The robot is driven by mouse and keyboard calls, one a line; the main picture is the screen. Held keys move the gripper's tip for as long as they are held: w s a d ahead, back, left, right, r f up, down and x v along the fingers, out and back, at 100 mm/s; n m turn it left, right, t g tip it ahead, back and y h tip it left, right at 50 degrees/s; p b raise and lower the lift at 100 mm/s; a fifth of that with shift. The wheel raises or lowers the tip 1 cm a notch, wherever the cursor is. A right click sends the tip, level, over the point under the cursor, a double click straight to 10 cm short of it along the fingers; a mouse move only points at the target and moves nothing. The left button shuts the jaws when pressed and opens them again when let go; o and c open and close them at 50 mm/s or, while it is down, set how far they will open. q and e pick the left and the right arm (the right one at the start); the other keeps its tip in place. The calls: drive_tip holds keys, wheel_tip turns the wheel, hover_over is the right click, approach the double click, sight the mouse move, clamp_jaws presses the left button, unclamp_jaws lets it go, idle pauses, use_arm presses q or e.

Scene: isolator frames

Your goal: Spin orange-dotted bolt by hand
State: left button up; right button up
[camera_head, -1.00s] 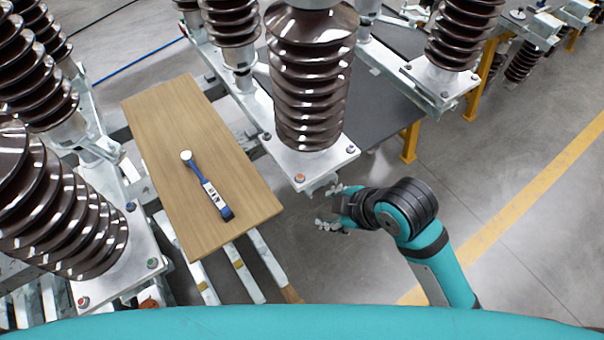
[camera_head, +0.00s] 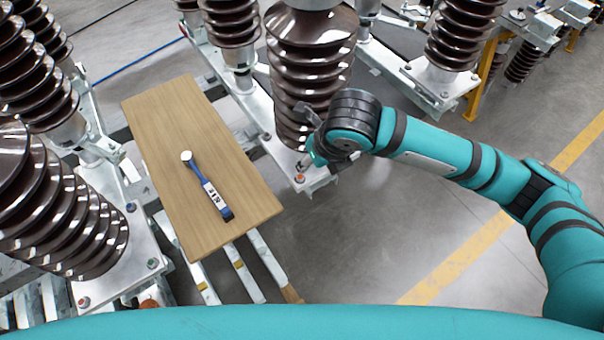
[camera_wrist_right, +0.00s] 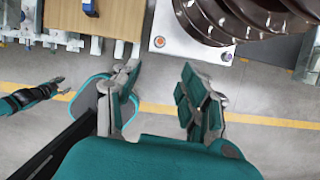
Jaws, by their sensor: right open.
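The orange-dotted bolt (camera_head: 299,178) sits at the near corner of the metal base plate (camera_head: 318,184) under the middle brown insulator (camera_head: 312,70). In the right wrist view the bolt (camera_wrist_right: 159,41) shows beyond the open fingers, apart from them. My right gripper (camera_head: 304,163) is at that plate corner, partly hidden by its own wrist. In the right wrist view its two fingers (camera_wrist_right: 160,84) stand wide apart with nothing between them. My left gripper (camera_wrist_right: 52,87) shows small at the left of that view. Its finger opening is too small to judge.
A wooden board (camera_head: 180,130) with a blue-handled wrench (camera_head: 208,187) lies left of the plate. Other insulators on metal frames stand left (camera_head: 50,190) and back right (camera_head: 462,35). Grey floor with a yellow line (camera_head: 455,262) is free at right.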

sight(301, 178)
drive_tip(key=p+x, duration=0.1)
drive_tip(key=x, duration=1.4)
drive_tip(key=shift+w+a+p, duration=0.1)
drive_tip(key=shift+p, duration=0.2)
clamp_jaws()
